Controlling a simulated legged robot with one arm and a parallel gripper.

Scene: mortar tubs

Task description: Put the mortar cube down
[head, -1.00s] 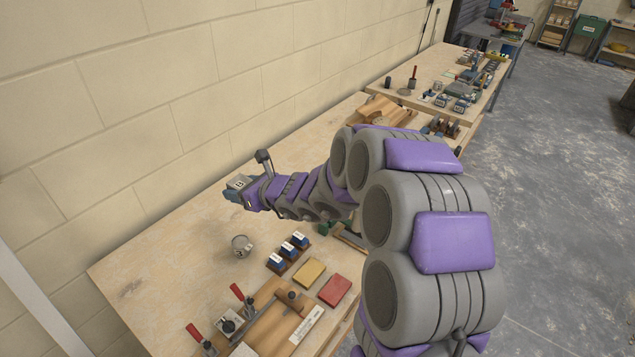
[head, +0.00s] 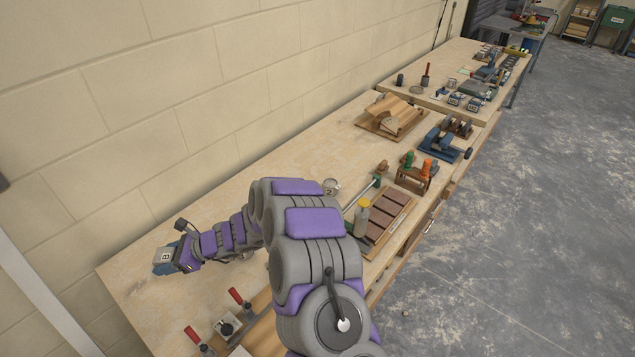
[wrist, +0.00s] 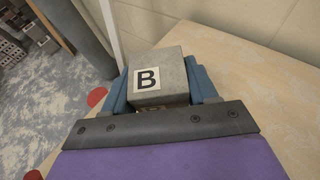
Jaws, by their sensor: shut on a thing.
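The mortar cube (head: 166,255) is a small grey block with a white label reading B. It also shows in the wrist view (wrist: 178,66), upright between two blue fingers. My gripper (head: 163,262) is shut on it, with the fingers against its two sides. In the head view the cube is over the left end of the wooden bench (head: 125,275). I cannot tell whether its underside touches the bench. The bench top shows bare to the right of the cube in the wrist view (wrist: 265,75).
Red-handled clamps (head: 200,340) stand at the bench's near end. A wall (head: 160,110) runs along the back. A tin (head: 331,187), a brown moulded tray (head: 388,220) and a bottle (head: 362,215) lie farther right. My arm hides the middle of the bench.

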